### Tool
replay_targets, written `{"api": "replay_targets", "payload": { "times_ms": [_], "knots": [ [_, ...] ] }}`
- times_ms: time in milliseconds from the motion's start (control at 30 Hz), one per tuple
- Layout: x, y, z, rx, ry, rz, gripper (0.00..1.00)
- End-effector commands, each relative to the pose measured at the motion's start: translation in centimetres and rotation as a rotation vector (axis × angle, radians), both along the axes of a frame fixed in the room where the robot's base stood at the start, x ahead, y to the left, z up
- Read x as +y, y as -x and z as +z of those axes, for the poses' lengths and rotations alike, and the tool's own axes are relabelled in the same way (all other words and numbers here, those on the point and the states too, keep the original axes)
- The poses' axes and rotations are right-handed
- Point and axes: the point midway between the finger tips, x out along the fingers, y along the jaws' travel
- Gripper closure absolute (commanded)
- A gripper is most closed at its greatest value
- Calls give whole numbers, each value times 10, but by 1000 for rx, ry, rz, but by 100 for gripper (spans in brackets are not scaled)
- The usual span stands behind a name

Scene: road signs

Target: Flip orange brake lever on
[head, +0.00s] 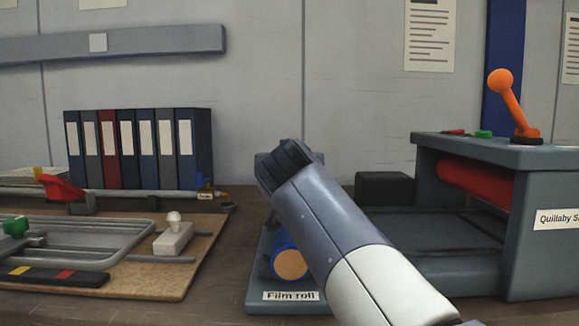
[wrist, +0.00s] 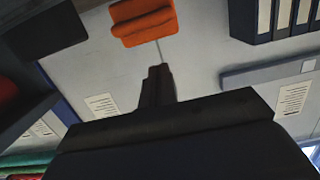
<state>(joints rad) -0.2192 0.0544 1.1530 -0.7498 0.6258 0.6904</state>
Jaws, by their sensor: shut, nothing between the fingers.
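The orange lever (head: 508,98) has a round knob and a dark base. It stands on top of the grey machine (head: 560,156) at the right of the head view, leaning up and to the left. My gripper (head: 283,166) is left of the machine in the head view, pointing away with its fingertips hidden. In the wrist view its dark fingers (wrist: 158,75) are together and hold nothing. It is well apart from the lever. I cannot make out the lever in the wrist view.
Near the lever are a green button (head: 483,134) and a red roller (head: 475,183). A blue film roll (head: 284,254) lies below my arm. Binders (head: 140,150) stand at the left. An unidentified orange block (wrist: 143,22) shows beyond my fingers. Space above the machine looks clear.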

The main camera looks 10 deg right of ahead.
Motion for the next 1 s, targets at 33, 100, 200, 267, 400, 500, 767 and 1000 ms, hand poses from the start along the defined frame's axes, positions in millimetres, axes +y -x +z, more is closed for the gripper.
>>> {"api": "replay_targets", "payload": {
  "times_ms": [33,100,200,267,400,500,767,1000],
  "knots": [
    [0,0,0,0,0,0,100],
    [0,0,0,0,0,0,100],
    [0,0,0,0,0,0,100],
    [0,0,0,0,0,0,100],
    [0,0,0,0,0,0,100],
    [0,0,2,0,0,0,100],
    [-5,1,30,-1,-1,0,100],
    [-3,25,27,-1,1,3,100]
  ]
}}
